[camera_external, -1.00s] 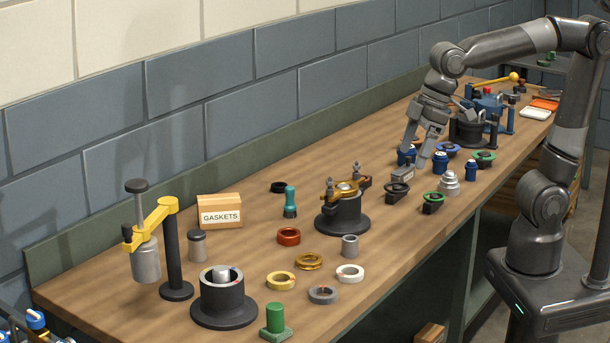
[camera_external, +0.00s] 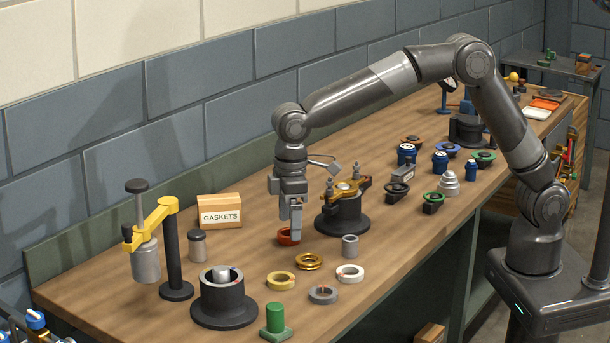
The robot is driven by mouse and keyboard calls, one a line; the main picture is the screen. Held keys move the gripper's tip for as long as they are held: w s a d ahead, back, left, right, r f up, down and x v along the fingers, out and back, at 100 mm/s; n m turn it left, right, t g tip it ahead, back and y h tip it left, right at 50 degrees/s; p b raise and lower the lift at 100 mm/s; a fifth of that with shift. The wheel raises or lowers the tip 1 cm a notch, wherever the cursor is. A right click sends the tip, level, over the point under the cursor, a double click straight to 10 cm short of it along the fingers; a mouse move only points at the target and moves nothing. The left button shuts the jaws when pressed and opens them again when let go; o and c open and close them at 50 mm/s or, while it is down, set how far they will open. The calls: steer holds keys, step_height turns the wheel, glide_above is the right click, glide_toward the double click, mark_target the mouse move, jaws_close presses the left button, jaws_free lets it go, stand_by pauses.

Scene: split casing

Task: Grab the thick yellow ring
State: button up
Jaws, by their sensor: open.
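A thick yellow ring (camera_external: 272,284) lies flat on the workbench, with a small gap or mark on its top. A shinier gold ring (camera_external: 309,268) lies just behind it to the right. My gripper (camera_external: 291,236) points down, open, at the orange-red ring (camera_external: 283,239), which its fingers partly hide. It is behind the yellow ring and slightly right of it in the picture. The view does not show clearly how high the fingertips are above the bench. Nothing shows between the fingers that I can make out as held.
A grey ring (camera_external: 323,298) and a white ring (camera_external: 350,280) lie to the right, with a grey cylinder (camera_external: 350,252) behind. A dark cup fixture (camera_external: 224,312) and a green knob part (camera_external: 276,334) stand in front. A clamp fixture (camera_external: 342,225) stands right of my gripper.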

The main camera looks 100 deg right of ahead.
steer(key=f, duration=0.2)
steer(key=w+f, duration=0.1)
steer(key=f, duration=0.5)
steer(key=shift+w, duration=0.4)
steer(key=f, duration=0.5)
steer(key=shift+d, duration=0.35)
steer(key=c, duration=1.1)
